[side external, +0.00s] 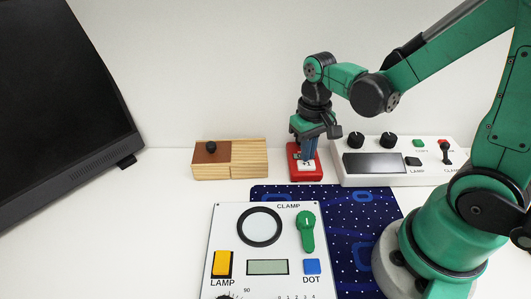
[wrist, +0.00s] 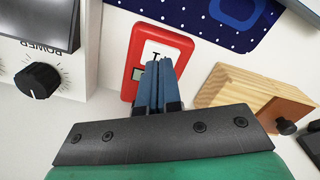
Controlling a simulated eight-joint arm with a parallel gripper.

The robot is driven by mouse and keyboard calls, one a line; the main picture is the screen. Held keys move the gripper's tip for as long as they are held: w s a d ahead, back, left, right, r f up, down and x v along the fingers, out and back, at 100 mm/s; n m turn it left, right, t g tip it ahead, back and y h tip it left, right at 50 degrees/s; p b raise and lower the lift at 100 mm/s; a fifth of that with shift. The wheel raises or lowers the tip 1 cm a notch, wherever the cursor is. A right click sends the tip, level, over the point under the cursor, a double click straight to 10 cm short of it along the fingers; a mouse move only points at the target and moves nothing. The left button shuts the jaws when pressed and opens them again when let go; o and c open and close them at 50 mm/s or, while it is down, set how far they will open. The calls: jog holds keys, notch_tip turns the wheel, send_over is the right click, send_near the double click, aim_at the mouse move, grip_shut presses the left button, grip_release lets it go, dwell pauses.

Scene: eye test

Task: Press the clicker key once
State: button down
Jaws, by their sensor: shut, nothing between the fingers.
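The clicker (side external: 305,177) is a red box with a white key marked "+1" (side external: 307,167), standing at the back centre of the table. In the wrist view the clicker (wrist: 178,43) lies beyond my fingertips, with a small greenish display (wrist: 138,73) and the white key (wrist: 157,48). My gripper (side external: 309,157) points down over the clicker, with its blue fingers together and empty. In the wrist view the fingertips (wrist: 158,64) overlap the key's near edge and hide part of it. I cannot tell whether they touch the key.
A wooden box (side external: 245,161) with a knobbed brown lid stands left of the clicker. A white control box (side external: 385,180) stands close on its right. In front are a white panel (side external: 228,235) and a starry blue mat (side external: 365,230). A black monitor (side external: 60,100) stands at left.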

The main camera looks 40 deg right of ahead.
aim_at(307, 164)
jog(key=shift+f, duration=0.8)
dwell(0.4)
notch_tip(307, 164, up, 8)
dwell(0.8)
jog(key=shift+r, duration=1.2)
dwell(3.7)
jog(key=a+n+t, duration=0.1)
jog(key=t, duration=0.1)
jog(key=a+n+t, duration=0.1)
jog(key=t, duration=0.1)
jog(key=a+n+t, duration=0.1)
jog(key=a+t, duration=0.1)
jog(key=t, duration=0.1)
jog(key=shift+s+r, duration=0.1)
